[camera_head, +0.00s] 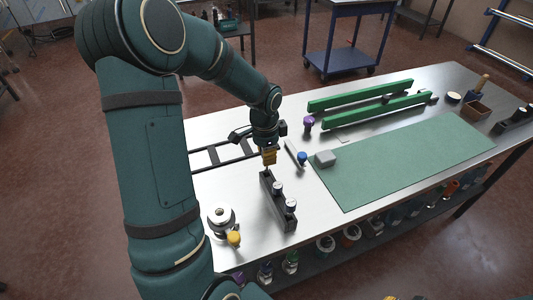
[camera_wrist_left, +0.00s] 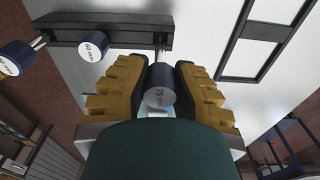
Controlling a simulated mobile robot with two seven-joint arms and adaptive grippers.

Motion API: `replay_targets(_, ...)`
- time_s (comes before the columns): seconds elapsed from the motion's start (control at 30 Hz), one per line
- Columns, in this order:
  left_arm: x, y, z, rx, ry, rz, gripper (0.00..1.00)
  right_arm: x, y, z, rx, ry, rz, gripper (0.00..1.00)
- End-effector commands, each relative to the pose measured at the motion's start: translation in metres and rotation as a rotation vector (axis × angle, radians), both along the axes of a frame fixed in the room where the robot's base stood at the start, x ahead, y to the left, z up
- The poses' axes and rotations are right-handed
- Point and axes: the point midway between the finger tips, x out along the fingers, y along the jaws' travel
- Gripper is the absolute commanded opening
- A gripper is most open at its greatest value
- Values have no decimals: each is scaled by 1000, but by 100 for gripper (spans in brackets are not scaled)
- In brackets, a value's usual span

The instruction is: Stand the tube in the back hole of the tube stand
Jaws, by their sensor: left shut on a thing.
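The dark tube stand (camera_head: 283,218) is on the metal table, running from near my left gripper toward the front edge. Two capped tubes (camera_head: 291,205) stand in its middle and front parts. My left gripper (camera_head: 268,161) is over the stand's back end. In the left wrist view its yellow ribbed fingers (camera_wrist_left: 158,88) are shut on a tube (camera_wrist_left: 159,97) with a dark cap marked 75 mm. The tube's thin shaft meets the back end of the stand (camera_wrist_left: 125,28); I cannot tell how deep it sits in the hole. My right gripper is out of view.
A black ladder-like frame (camera_head: 213,156) lies left of the gripper. A blue-capped item (camera_head: 302,156), a grey block (camera_head: 325,158) and a green mat (camera_head: 400,165) lie to the right. A white round item (camera_head: 221,217) stands at the front left.

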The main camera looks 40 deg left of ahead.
Motion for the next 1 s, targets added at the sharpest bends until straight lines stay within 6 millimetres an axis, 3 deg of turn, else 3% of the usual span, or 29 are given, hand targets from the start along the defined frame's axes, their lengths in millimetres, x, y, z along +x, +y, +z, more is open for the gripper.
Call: replay_targets(1.0,0,0,-11,0,0,0,0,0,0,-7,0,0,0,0)
